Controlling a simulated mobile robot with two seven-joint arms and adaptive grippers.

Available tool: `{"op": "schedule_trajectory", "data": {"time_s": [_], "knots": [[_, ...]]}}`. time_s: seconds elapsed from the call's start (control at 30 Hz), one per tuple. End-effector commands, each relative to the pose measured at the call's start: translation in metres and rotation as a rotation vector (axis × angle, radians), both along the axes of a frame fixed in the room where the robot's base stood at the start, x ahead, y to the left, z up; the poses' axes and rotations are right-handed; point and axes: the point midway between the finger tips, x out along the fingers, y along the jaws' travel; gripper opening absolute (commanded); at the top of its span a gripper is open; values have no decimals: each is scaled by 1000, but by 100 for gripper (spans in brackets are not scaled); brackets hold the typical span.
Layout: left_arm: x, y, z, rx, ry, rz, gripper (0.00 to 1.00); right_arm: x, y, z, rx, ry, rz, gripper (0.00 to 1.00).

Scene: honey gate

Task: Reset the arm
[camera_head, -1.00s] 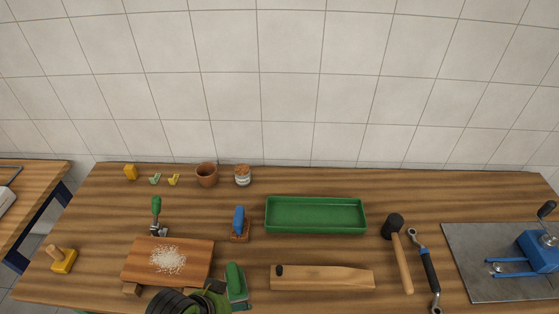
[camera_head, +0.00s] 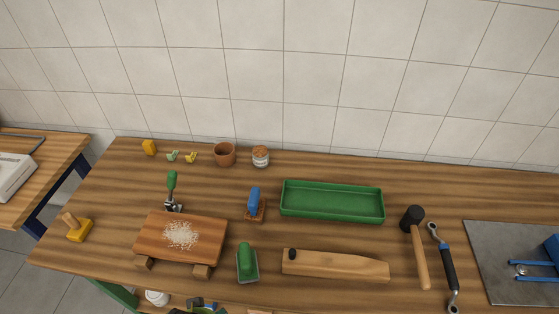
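Neither gripper can be made out on or over the workbench (camera_head: 330,162). A dark thing with green and yellow parts (camera_head: 203,307) is cut off by the bottom edge of the view, below the bench's front edge. I cannot tell whether it is part of my arm. A wooden board (camera_head: 150,238) on small feet stands at the front left with a heap of white grains (camera_head: 181,235) on it. A green-backed brush (camera_head: 247,260) lies just right of the board.
The bench also bears a green tray (camera_head: 332,216), a blue-handled tool (camera_head: 254,203), a wooden block (camera_head: 340,267), a mallet (camera_head: 419,260), a wrench (camera_head: 447,268), a grey plate (camera_head: 500,260), a pot (camera_head: 225,154) and a jar (camera_head: 261,156). The bench's far middle is clear.

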Motion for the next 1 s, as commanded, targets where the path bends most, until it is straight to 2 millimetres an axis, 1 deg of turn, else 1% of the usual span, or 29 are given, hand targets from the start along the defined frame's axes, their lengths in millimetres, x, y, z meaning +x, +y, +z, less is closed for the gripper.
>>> {"op": "schedule_trajectory", "data": {"time_s": [0.03, 0.07, 0.1, 0.13, 0.17, 0.2, 0.27, 0.3, 0.37, 0.4, 0.47, 0.5, 0.6, 0.7, 0.83, 1.0], "knots": [[-5, 0, -34, 2, 17, -2, 68, 0, 0, -12, 0, 0, 0, 40], [-8, 1, -52, 2, 24, -3, 68, 0, 0, -16, 0, 0, 0, 40], [-14, 1, -76, 3, 34, -5, 68, 0, 0, -21, 0, 0, 0, 40], [-19, 2, -95, 4, 41, -6, 68, 0, 0, -26, 0, 0, 0, 40], [-25, 3, -113, 5, 49, -8, 68, 0, 0, -30, 0, 0, 0, 40], [-33, 4, -137, 6, 58, -10, 68, 0, 0, -35, 0, 0, 0, 40], [-48, 6, -170, 7, 72, -13, 68, 0, 0, -43, 0, 0, 0, 40], [-59, 7, -191, 8, 81, -15, 68, 0, 0, -48, 0, 0, 0, 40], [-77, 10, -220, 10, 95, -19, 68, 0, 0, -56, 0, 0, 0, 40], [-91, 12, -239, 11, 105, -21, 68, 0, 0, -61, 0, 0, 0, 40], [-110, 16, -262, 13, 117, -24, 68, 0, 0, -67, 0, 0, 0, 40], [-124, 18, -276, 15, 125, -25, 68, 0, 0, -72, 0, 0, 0, 40], [-152, 24, -300, 17, 140, -29, 68, 0, 0, -80, 0, 0, 0, 40], [-172, 28, -313, 19, 150, -33, 68, 0, 0, -84, 0, 0, 0, 40], [-184, 31, -319, 20, 154, -35, 68, 0, 0, -86, 0, 0, 0, 40], [-186, 31, -319, 20, 155, -35, 68, 0, 0, -85, 0, 0, 0, 40]]}}
